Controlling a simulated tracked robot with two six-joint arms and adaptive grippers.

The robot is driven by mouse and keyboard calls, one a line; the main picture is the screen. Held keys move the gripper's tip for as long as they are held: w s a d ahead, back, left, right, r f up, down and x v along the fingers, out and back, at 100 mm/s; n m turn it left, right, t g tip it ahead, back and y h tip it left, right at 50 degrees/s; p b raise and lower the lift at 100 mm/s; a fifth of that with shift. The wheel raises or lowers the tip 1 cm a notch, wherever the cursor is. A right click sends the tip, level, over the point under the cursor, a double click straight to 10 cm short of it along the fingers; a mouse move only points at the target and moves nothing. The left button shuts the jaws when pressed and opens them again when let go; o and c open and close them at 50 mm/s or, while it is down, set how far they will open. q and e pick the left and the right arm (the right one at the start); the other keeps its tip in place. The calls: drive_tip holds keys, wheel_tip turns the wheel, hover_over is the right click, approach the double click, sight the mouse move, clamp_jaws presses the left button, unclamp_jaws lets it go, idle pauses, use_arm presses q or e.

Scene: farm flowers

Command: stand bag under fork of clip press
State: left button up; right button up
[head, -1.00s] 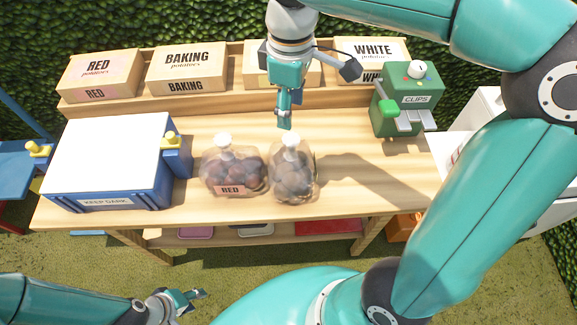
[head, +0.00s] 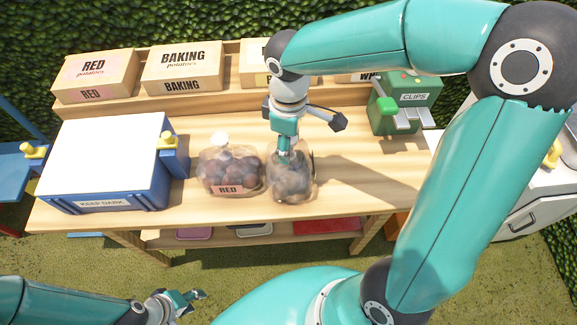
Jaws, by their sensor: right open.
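Two clear bags of dark potatoes stand side by side on the wooden table. The left bag (head: 230,172) carries a RED label and has a white top. My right gripper (head: 287,152) points down over the neck of the right bag (head: 292,182) and hides its top; it is open. I cannot tell if the fingers touch the bag. The green clip press (head: 409,105), marked CLIPS, stands at the table's back right, with a grey fork (head: 405,120) at its front. My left gripper (head: 189,296) is low at the front, away from the table; its jaw state is unclear.
A blue KEEP DARK box (head: 105,165) with a white lid stands on the table's left. Cardboard boxes for RED (head: 94,76) and BAKING (head: 183,67) potatoes line the back shelf. The table between the right bag and the press is clear.

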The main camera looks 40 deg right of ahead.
clamp_jaws()
drive_tip(key=shift+r, duration=0.2)
idle(0.5)
